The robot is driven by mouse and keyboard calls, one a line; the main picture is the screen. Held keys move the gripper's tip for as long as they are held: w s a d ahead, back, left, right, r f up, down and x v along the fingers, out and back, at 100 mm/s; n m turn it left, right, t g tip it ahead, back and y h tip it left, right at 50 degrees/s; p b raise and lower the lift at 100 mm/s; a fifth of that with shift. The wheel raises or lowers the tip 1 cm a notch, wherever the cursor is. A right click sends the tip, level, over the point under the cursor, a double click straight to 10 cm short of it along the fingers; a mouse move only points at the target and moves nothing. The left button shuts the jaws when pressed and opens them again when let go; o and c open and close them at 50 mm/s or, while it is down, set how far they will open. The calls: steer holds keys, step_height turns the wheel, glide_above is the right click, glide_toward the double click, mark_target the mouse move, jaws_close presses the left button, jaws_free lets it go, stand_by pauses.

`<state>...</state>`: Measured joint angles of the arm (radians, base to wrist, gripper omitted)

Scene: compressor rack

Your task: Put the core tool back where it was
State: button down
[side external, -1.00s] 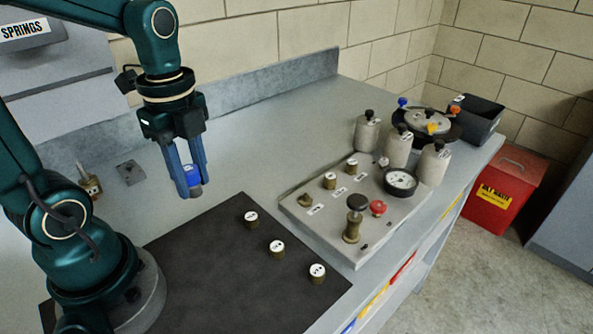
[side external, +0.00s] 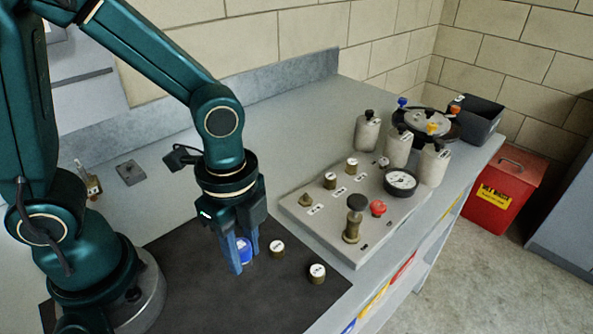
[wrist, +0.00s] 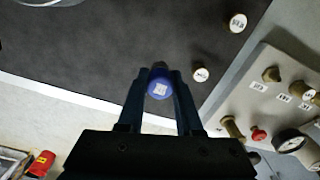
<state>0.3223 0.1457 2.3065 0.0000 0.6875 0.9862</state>
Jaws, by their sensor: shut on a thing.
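My gripper (side external: 243,262) is shut on the core tool, a small blue cylinder (side external: 244,250), above the dark mat (side external: 190,290). In the wrist view, the core tool (wrist: 159,88) sits between the fingertips with a white label facing the camera. Two brass pieces with white labelled caps, one nearer the gripper (side external: 277,248) and one nearer the mat's front corner (side external: 317,272), stand to the right of it. The tool's lower end is hidden, so I cannot tell whether it touches anything.
A dark square plate (side external: 130,172) lies at left; the bench's back middle is clear.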

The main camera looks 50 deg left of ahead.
mark_target(249, 279)
steer(key=shift+f, duration=1.85)
steer(key=c, duration=0.6)
jaws_free()
steer(key=shift+f, duration=0.15)
step_height(249, 279, up, 12)
steer(key=shift+f, duration=0.2)
steer(key=shift+a+r, duration=0.15)
steer(key=shift+r, duration=0.25)
steer(key=a+n+t, duration=0.2)
steer(key=n, duration=0.3)
steer(key=s+a+r+n+t, duration=0.1)
steer(key=a+n, duration=0.1)
steer(key=n, duration=0.3)
steer(key=a+r+n+t, duration=0.1)
steer(key=n+t, duration=0.1)
steer(key=n, duration=0.3)
steer(key=shift+s+a+r+t, duration=0.25)
steer(key=shift+s+a+t, duration=0.05)
steer(key=shift+s+a, duration=0.1)
